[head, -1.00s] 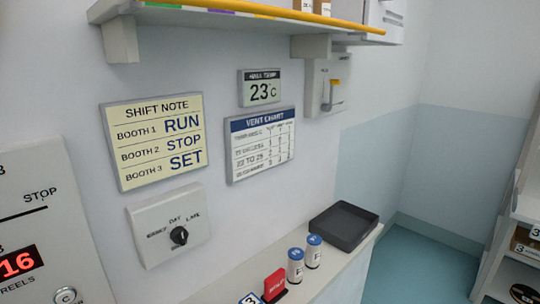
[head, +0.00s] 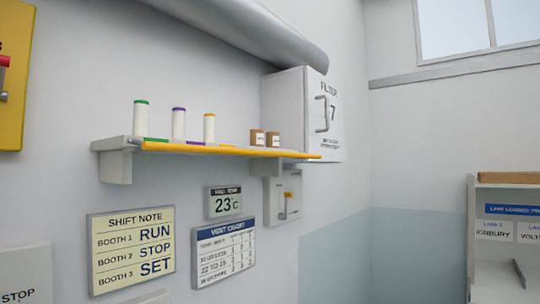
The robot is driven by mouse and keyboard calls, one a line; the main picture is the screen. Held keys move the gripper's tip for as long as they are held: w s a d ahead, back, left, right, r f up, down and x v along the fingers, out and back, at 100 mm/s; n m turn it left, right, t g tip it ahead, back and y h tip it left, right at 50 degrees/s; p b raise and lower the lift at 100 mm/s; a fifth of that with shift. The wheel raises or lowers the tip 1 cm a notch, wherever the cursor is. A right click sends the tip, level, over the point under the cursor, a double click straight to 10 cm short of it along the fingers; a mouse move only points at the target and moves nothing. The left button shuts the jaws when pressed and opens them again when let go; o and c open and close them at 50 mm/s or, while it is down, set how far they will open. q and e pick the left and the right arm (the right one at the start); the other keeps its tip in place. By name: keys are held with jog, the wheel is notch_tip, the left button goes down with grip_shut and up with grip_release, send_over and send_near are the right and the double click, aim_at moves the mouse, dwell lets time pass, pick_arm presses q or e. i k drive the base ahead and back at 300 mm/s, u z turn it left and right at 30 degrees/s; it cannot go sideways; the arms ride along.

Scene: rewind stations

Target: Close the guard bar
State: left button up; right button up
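A long yellow bar (head: 232,150), which looks like the guard bar, runs along the front edge of a wall shelf (head: 117,164). Its left end is by the shelf's left bracket, and its right end reaches past the shelf's right bracket. Three white spools stand on the shelf behind the bar: one with a green top (head: 140,118), one with a purple top (head: 179,123) and one with a yellow top (head: 209,128). Two small brown jars or boxes (head: 257,137) stand to their right. Neither gripper is in view.
A white filter cabinet (head: 300,110) stands right of the shelf, under a grey duct (head: 245,35). Signs hang below, including the shift note (head: 132,249). A white rack (head: 505,220) stands at right.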

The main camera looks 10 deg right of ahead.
aim_at(146, 146)
jog(key=z, duration=0.1)
jog(key=i, duration=1)
jog(key=u, duration=0.85)
